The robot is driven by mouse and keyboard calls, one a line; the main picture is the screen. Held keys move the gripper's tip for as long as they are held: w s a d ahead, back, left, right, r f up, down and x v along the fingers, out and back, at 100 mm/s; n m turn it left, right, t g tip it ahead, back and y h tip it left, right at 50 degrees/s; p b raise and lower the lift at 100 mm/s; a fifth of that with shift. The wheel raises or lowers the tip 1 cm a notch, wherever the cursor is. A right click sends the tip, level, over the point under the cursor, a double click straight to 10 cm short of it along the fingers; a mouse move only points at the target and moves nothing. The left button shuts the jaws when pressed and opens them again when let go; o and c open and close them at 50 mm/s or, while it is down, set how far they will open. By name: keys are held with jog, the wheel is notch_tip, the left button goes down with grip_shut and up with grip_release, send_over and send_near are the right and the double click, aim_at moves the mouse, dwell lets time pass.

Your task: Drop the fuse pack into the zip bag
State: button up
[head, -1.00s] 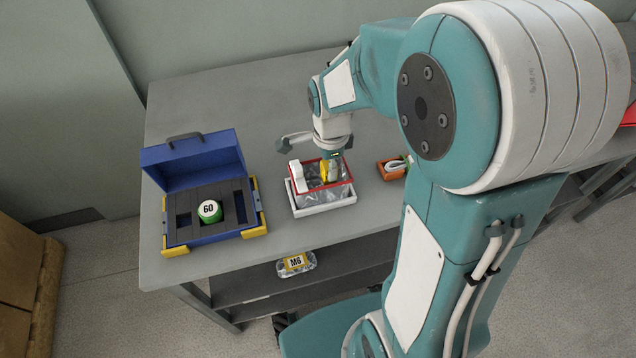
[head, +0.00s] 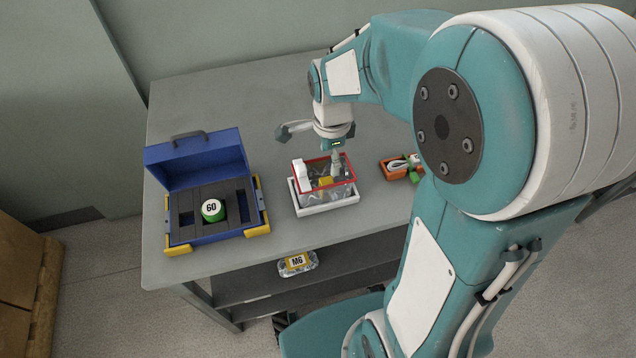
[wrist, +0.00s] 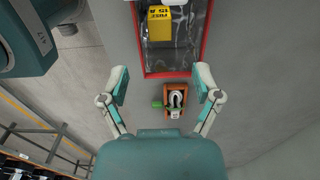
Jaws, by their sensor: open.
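The zip bag (head: 351,167) is clear with a red rim, standing open in a white tray (head: 328,206). Its red rim also shows in the wrist view (wrist: 168,75). The yellow fuse pack (head: 325,184) is inside the bag, below the rim; its printed label faces up in the wrist view (wrist: 159,24). My gripper (wrist: 162,84) is open and empty, its fingers wide apart. In the head view my gripper (head: 337,160) is over the bag's right part, apart from the pack. The pack's underside is hidden.
A blue case (head: 190,160) with its lid up holds a green and white round item (head: 212,210) at left. A small orange bin (head: 387,172) with white and green items is right of the bag. A pack marked M6 (head: 297,263) lies on the lower shelf.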

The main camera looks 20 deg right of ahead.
notch_tip(320, 180, up, 9)
jog(key=shift+d, duration=0.25)
dwell(0.4)
jog(key=s+r+n+t, duration=0.4)
jog(key=s+n, duration=1)
jog(key=n, duration=0.4)
jog(key=shift+a+r+t, duration=0.15)
jog(key=shift+a+t, duration=0.05)
jog(key=shift+t, duration=0.6)
